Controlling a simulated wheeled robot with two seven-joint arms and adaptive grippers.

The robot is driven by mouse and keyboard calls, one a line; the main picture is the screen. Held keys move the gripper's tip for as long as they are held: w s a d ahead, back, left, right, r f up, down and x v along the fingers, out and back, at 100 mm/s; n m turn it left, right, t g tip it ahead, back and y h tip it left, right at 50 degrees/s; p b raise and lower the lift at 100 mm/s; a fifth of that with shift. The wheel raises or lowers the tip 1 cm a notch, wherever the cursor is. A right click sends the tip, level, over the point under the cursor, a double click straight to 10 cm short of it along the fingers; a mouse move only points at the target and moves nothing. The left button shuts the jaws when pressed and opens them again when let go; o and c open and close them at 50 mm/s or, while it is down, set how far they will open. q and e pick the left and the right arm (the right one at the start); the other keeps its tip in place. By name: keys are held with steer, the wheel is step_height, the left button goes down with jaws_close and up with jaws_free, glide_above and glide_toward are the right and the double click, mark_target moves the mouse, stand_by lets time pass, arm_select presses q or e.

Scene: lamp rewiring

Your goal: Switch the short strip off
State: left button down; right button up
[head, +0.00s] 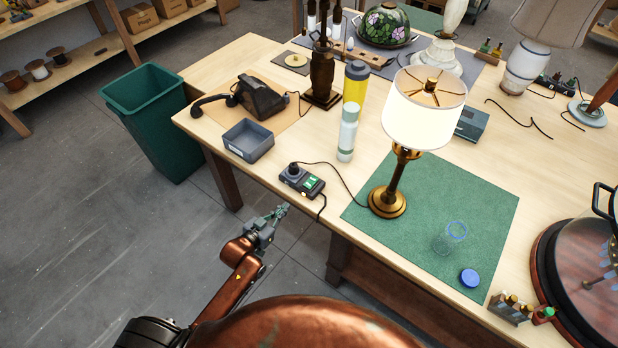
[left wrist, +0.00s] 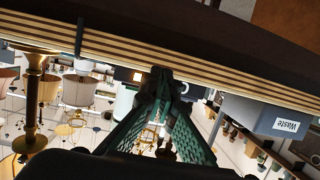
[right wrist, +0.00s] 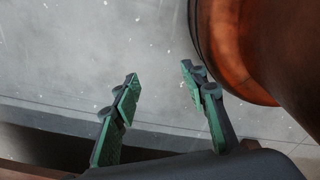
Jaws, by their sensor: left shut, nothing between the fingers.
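The short strip (head: 312,187) lies near the front edge of the workbench, left of the green mat. It is dark with a green part on top, and a black plug (head: 292,171) sits in its left end. A cord runs from there toward the table lamp (head: 425,108), whose shade glows. My left gripper (head: 281,211) is shut and empty, just off the bench's front edge, below and left of the strip and apart from it. In the left wrist view its fingers (left wrist: 156,82) meet at the tips. My right gripper (right wrist: 159,76) is open and empty above the floor.
A grey tray (head: 248,141) and a black telephone (head: 262,97) stand left of the strip. A white-green bottle (head: 348,133) stands behind it. The green mat (head: 480,200) holds the lamp, a glass jar (head: 450,237) and a blue lid (head: 469,278). A green bin (head: 155,130) stands on the floor.

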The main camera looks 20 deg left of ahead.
arm_select(q)
steer(key=d+r+t+h, duration=0.1)
steer(key=d+r, duration=0.2)
steer(key=r, duration=0.8)
steer(key=shift+w+r+m+h+p, duration=0.2)
steer(key=shift+w+m+h+p, duration=0.1)
steer(key=shift+w+m, duration=0.1)
arm_select(e)
steer(key=shift+w+a+r, duration=0.2)
steer(key=shift+w+r, duration=0.4)
steer(key=shift+w, duration=0.05)
arm_select(q)
steer(key=shift+w+d, duration=0.1)
glide_above(309, 184)
steer(key=shift+d+f, duration=0.1)
steer(key=shift+f, duration=0.5)
step_height(309, 184, down, 3)
steer(key=shift+r, duration=0.1)
steer(key=shift+f, duration=0.65)
arm_select(e)
steer(key=shift+s+d, duration=0.15)
steer(key=shift+d, duration=0.1)
steer(key=shift+a, duration=0.15)
